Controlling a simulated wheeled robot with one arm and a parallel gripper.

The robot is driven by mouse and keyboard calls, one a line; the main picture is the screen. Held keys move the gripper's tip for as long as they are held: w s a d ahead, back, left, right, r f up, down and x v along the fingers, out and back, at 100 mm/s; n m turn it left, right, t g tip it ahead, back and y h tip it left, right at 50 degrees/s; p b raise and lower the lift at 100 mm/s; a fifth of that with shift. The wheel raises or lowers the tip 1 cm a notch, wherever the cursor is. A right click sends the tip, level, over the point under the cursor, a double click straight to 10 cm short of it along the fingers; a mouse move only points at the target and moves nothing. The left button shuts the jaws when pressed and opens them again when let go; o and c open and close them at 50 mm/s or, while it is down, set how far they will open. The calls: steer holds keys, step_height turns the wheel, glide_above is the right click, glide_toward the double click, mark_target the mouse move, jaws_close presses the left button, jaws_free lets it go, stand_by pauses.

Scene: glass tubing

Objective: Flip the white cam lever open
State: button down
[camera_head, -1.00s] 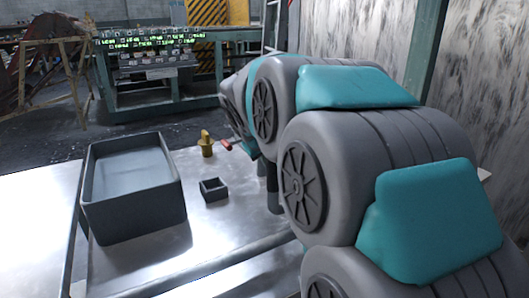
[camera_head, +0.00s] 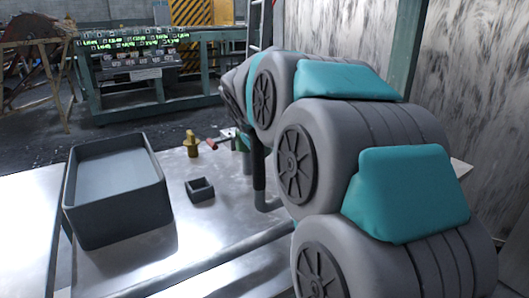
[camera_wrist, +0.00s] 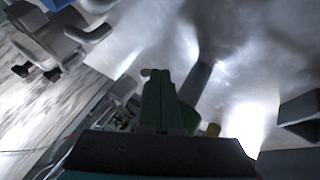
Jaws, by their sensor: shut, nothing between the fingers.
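My gripper (camera_wrist: 168,98) shows in the wrist view as dark green fingers, closed together and empty. A small pale tip (camera_wrist: 148,73) shows just beside the fingertips; I cannot tell whether it is the white cam lever or whether it touches them. Pale grey fittings (camera_wrist: 92,33) with dark knobs lie at the upper left of the wrist view, apart from the fingers. No white cam lever can be made out for sure in either view. In the head view my arm hides most of the work area around my gripper.
A large grey bin (camera_head: 112,218) stands on the metal table (camera_head: 225,222) at left. A small dark box (camera_head: 200,189), a yellow fitting (camera_head: 191,144) and a red-ended part (camera_head: 212,143) are right of it. A dark upright pipe (camera_head: 259,172) stands beside my arm.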

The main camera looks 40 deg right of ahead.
steer(key=shift+d+f+h+b, duration=0.1)
steer(key=shift+d+h+b, duration=0.05)
steer(key=shift+h+b, duration=0.25)
steer(key=h+b, duration=0.1)
steer(key=d+n+h+b, duration=0.1)
steer(key=b, duration=0.1)
steer(key=shift+s+d+f+h, duration=0.1)
steer(key=shift+h, duration=0.3)
steer(key=shift+d+r+n+t+h+b, duration=0.15)
steer(key=shift+d+r+n+h+b, duration=0.15)
steer(key=shift+h, duration=0.3)
steer(key=shift+d+r+n+t+h+b, duration=0.1)
steer(key=shift+n+t+h+b, duration=0.1)
steer(key=shift+h+b, duration=0.3)
steer(key=shift+d+r, duration=0.25)
steer(key=shift+d, duration=0.1)
steer(key=shift+d+r+n+h, duration=0.2)
steer(key=shift+n+h, duration=0.1)
steer(key=shift+h, duration=0.5)
steer(key=shift+a+f+y, duration=0.2)
steer(key=shift+y, duration=0.4)
